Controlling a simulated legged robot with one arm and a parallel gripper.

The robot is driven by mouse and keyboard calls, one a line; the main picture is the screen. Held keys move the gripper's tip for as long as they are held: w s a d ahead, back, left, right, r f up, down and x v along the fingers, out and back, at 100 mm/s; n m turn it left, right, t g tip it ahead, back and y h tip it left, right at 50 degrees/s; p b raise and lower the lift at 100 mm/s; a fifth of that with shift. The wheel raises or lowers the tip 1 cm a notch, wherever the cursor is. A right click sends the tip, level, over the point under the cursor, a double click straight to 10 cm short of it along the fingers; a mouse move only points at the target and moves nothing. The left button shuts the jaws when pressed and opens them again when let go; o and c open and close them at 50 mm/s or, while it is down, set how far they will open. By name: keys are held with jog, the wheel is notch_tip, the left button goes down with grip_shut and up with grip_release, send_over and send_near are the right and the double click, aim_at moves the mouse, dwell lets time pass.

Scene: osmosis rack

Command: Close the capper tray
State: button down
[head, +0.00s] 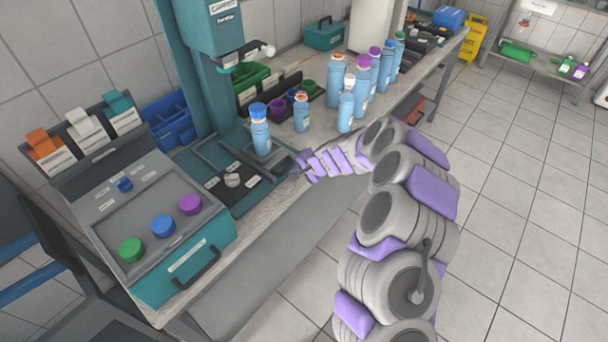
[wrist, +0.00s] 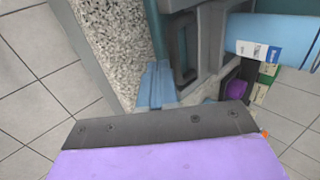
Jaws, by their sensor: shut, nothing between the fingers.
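The teal capper (head: 212,40) stands against the wall in the head view. A blue-capped bottle (head: 261,137) stands upright at the capper's base. My gripper (head: 297,171) is shut and empty, low beside the tray's right front corner; I cannot tell whether it touches the tray. In the wrist view a dark grey frame (wrist: 183,48) and a blue bottle (wrist: 265,38) show beyond my gripper's dark-edged purple body.
A teal console (head: 180,260) with green, blue and purple knobs stands at the left. Several blue bottles (head: 361,75) stand on the bench to the right of the capper. A cap rack (head: 275,95) sits behind them. Open tiled floor (head: 520,190) lies to the right.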

aim_at(269, 151)
jog(key=shift+w+a, duration=0.25)
jog(key=shift+a, duration=0.2)
jog(key=shift+a, duration=0.1)
jog(key=w+a, duration=0.4)
jog(key=a, duration=0.1)
jog(key=w+a+p, duration=0.1)
jog(key=w+a, duration=0.1)
jog(key=a, duration=0.1)
jog(key=shift+w+a, duration=0.15)
jog(key=shift+w, duration=0.25)
jog(key=shift+w+a+r, duration=0.1)
jog(key=shift+w+a, duration=0.25)
jog(key=shift+a, duration=0.15)
jog(key=shift+a, duration=0.1)
